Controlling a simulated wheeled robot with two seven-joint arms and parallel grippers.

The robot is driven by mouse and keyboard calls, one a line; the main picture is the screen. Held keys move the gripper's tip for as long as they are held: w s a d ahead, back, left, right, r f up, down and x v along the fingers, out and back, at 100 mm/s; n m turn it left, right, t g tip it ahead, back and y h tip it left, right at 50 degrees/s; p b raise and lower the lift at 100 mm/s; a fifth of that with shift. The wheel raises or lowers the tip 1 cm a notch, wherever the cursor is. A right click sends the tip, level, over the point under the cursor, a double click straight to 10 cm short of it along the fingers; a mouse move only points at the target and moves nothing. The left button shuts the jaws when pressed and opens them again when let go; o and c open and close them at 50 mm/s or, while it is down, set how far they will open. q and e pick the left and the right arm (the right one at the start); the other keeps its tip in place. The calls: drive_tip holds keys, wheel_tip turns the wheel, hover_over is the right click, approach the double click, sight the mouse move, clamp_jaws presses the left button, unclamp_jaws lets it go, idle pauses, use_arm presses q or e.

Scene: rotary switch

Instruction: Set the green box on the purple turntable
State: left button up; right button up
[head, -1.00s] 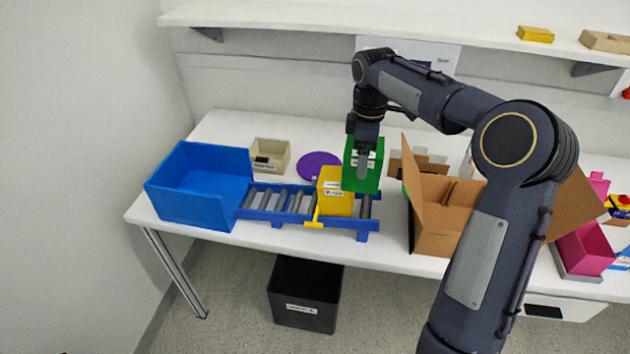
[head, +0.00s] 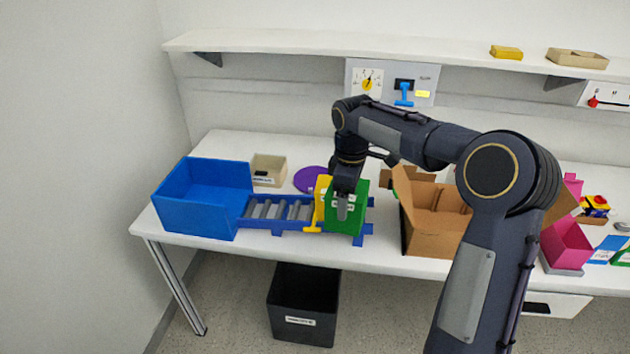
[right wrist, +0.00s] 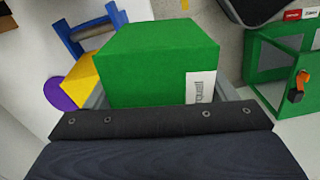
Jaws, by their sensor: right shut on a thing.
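The green box (head: 350,222) is in my right gripper (head: 343,212), at the right end of the blue roller conveyor in the head view. It fills the middle of the right wrist view (right wrist: 155,55), with a white label on one face. I cannot tell whether the box touches the conveyor. My left gripper is not in view.
An open cardboard box (head: 425,232) stands right. A wall panel (head: 390,82) hangs behind.

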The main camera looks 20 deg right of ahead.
drive_tip(key=s+a+f+m, duration=0.3)
drive_tip(key=a+f+m, duration=0.7)
drive_tip(key=f, duration=0.2)
drive_tip(key=shift+s+a+f, duration=0.25)
drive_tip(key=shift+f, duration=0.05)
drive_tip(key=shift+d+r, duration=0.1)
